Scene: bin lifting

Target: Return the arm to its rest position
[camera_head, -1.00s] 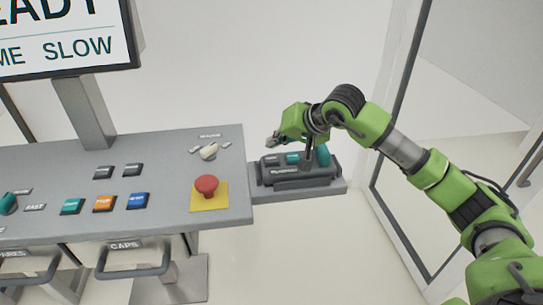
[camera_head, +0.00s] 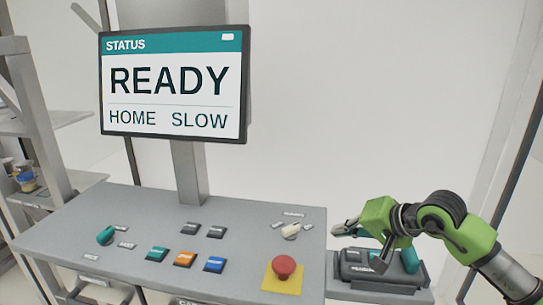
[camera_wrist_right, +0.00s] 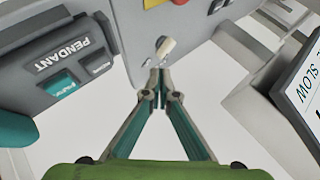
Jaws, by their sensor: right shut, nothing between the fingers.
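My right arm comes in from the right in the head view. Its green right gripper (camera_head: 338,229) is held above the left part of the pendant (camera_head: 378,268), near the console's right edge. The gripper is shut with nothing in it. In the right wrist view the fingertips (camera_wrist_right: 160,76) meet in front of the pale selector knob (camera_wrist_right: 166,47), and the pendant (camera_wrist_right: 62,62) lies to the left. Whether the fingers touch anything is hard to tell; they appear apart from the knob (camera_head: 291,230) in the head view. My left gripper is not in view.
The grey console (camera_head: 120,220) carries several coloured buttons, a teal knob (camera_head: 106,235) and a red mushroom button (camera_head: 284,267) on a yellow plate. The status screen (camera_head: 172,85) reads READY, HOME, SLOW. A rack (camera_head: 28,120) stands at the left; a door frame (camera_head: 505,130) rises behind the arm.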

